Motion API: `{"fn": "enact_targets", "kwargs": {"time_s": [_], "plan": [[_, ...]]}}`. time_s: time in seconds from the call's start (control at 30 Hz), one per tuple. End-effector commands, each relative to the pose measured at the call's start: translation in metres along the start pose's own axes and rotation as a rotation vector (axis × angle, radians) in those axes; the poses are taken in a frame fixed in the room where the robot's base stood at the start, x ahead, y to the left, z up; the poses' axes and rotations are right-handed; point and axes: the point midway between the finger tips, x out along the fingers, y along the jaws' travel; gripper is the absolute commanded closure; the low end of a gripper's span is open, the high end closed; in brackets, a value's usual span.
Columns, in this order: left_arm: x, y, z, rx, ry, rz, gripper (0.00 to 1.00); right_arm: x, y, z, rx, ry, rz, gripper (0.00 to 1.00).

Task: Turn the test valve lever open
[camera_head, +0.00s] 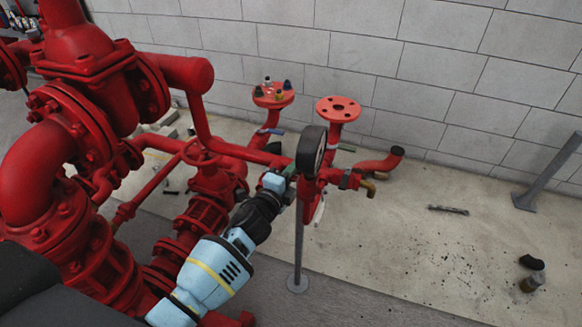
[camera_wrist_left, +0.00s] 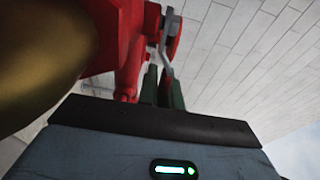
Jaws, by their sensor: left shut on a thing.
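The test valve lever (camera_wrist_left: 168,66) is a thin grey metal strip in the left wrist view. It runs down from a dark valve fitting (camera_wrist_left: 173,22) on the red pipework (camera_wrist_left: 120,55). My left gripper (camera_wrist_left: 164,82) has its two dark green fingers on either side of the lever's lower end, shut on it. In the head view, my left gripper (camera_head: 289,178) reaches in from the lower middle to the red pipe just beside the black gauge (camera_head: 311,150). The lever itself is hidden there behind the gripper and gauge. My right gripper is not in view.
Large red pumps and pipes (camera_head: 85,160) fill the left. Two red flanged outlets, one (camera_head: 338,108) bare and one (camera_head: 273,95) holding small coloured parts, stand behind the gauge. A grey post (camera_head: 298,240) stands below it. A blurred brass-coloured body (camera_wrist_left: 45,60) is close at left.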

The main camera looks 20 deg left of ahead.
Motion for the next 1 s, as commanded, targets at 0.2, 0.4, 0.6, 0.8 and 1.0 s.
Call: {"fn": "enact_targets", "kwargs": {"time_s": [0.2, 0.4, 0.6, 0.8, 1.0], "plan": [[0.0, 0.0, 0.0, -0.001, 0.001, -0.002, 1.0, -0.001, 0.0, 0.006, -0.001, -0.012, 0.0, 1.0], [0.0, 0.0, 0.0, -0.001, 0.0, -0.001, 0.71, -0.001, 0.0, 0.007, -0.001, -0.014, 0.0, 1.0], [0.0, 0.0, 0.0, -0.001, -0.001, -0.001, 0.71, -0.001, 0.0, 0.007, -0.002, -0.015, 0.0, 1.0], [-0.008, 0.001, 0.0, 0.0, -0.001, -0.001, 0.71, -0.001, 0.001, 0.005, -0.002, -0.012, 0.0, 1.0], [-0.037, 0.001, 0.0, 0.0, -0.001, 0.0, 0.71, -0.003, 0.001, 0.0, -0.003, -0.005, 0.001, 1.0]]}}
